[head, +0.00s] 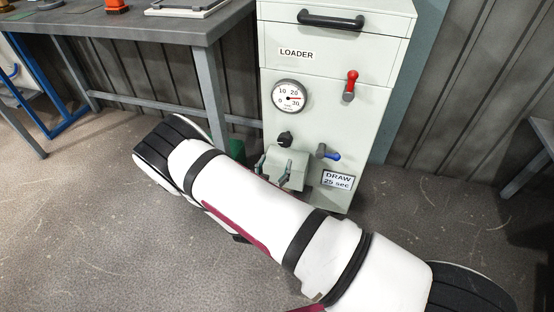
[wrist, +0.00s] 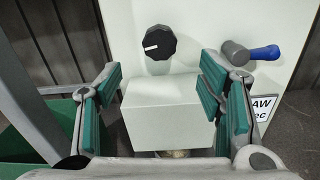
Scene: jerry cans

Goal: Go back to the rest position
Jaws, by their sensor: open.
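My gripper (wrist: 161,88) is open, with its green-padded fingers to the left and right of a pale box-shaped housing on the front of the loader cabinet. It holds nothing that I can see. In the head view my gripper (head: 274,172) shows small beyond my white arm, low in front of the loader (head: 310,110). The housing (wrist: 166,112) lies between the fingers in the wrist view; I cannot tell whether the right finger touches it. My arm hides the lower part of the cabinet front in the head view.
The loader carries a gauge (head: 289,96), red lever (head: 350,86), black knob (head: 284,139) and blue-handled lever (head: 328,152). A green object (wrist: 22,150) stands left of my gripper, partly hidden. A grey table (head: 130,30) is at the left. Open floor (head: 80,230) lies at lower left.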

